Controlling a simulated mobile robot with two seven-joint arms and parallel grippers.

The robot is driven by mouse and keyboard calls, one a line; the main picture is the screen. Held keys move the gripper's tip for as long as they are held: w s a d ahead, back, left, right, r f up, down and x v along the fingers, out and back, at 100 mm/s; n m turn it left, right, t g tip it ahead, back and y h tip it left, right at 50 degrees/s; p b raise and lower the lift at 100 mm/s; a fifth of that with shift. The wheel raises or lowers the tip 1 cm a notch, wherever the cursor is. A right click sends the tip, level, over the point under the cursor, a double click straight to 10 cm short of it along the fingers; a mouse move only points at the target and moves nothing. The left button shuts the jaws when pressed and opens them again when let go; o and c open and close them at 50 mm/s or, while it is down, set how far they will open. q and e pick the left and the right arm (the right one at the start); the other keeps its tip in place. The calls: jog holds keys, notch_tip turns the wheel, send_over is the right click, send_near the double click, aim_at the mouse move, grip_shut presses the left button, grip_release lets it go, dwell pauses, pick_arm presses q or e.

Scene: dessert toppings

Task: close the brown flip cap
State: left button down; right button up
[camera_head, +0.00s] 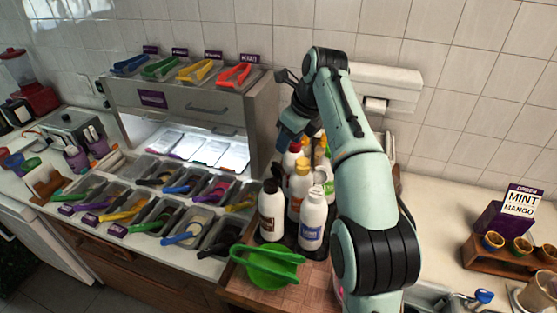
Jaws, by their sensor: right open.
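A white bottle (271,217) with a dark brown cap (271,186) stands upright at the front left of a bottle group in the head view. Whether its flip lid is raised is too small to tell. My right arm rises from the lower right and bends over behind the bottles. My right gripper (284,77) is open and empty, small and dark, high above and behind the brown cap, well apart from it. My left gripper is not in view.
A pale-capped white bottle (312,222), a yellow-capped bottle (299,188) and a red-capped bottle (292,160) crowd beside it. A green bowl (266,267) sits in front. The topping trays (165,212) and steel cabinet (190,112) lie left. My arm hides the area right of the bottles.

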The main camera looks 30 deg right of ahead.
aim_at(278, 164)
jog(key=x, duration=1.1)
jog(key=shift+w+f, duration=0.1)
jog(key=shift+f, duration=0.25)
grip_shut()
